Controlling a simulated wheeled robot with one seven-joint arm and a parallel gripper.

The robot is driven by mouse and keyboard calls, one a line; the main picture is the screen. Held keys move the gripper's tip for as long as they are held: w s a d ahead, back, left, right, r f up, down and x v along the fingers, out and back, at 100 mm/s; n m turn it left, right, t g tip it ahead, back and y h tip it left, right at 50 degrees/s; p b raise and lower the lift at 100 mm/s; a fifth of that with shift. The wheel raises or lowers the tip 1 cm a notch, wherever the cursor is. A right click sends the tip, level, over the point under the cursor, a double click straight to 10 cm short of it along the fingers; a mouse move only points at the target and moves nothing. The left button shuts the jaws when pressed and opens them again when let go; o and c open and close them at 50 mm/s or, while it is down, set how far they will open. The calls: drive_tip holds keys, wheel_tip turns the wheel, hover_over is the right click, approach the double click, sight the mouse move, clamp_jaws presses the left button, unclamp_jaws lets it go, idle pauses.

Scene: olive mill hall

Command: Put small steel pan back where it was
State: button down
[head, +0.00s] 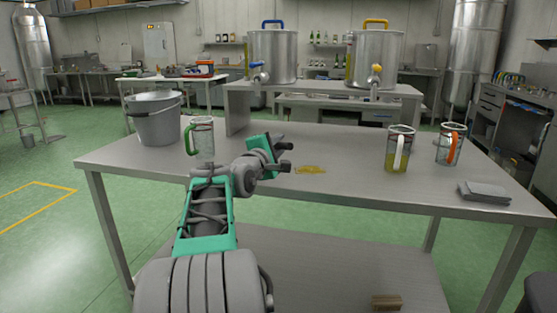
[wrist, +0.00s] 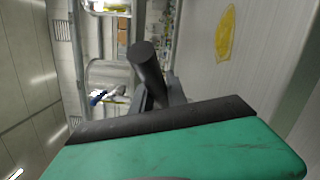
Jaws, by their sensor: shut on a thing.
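My gripper (head: 284,157) is above the middle of the steel table (head: 350,191), left of a yellow spill (head: 310,170). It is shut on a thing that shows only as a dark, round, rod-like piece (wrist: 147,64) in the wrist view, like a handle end. My green hand hides what lies behind it. I can make out no steel pan body in either view, so I cannot tell whether the rod belongs to the small steel pan. The spill also shows in the wrist view (wrist: 226,32).
A bucket (head: 157,122) and a green-handled jug (head: 204,138) stand left. A white-handled jug (head: 399,150), an orange-handled jug (head: 449,145) and a flat grey object (head: 484,192) are right. Two steel tanks stand on a raised shelf (head: 330,87) behind. The front middle table is clear.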

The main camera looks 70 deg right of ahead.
wheel_tip(320, 180, down, 3)
drive_tip(key=shift+w+d+f+b, duration=0.1)
drive_tip(key=shift+b, duration=0.3)
drive_tip(key=shift+f, duration=0.2)
drive_tip(key=c, duration=1.3)
unclamp_jaws()
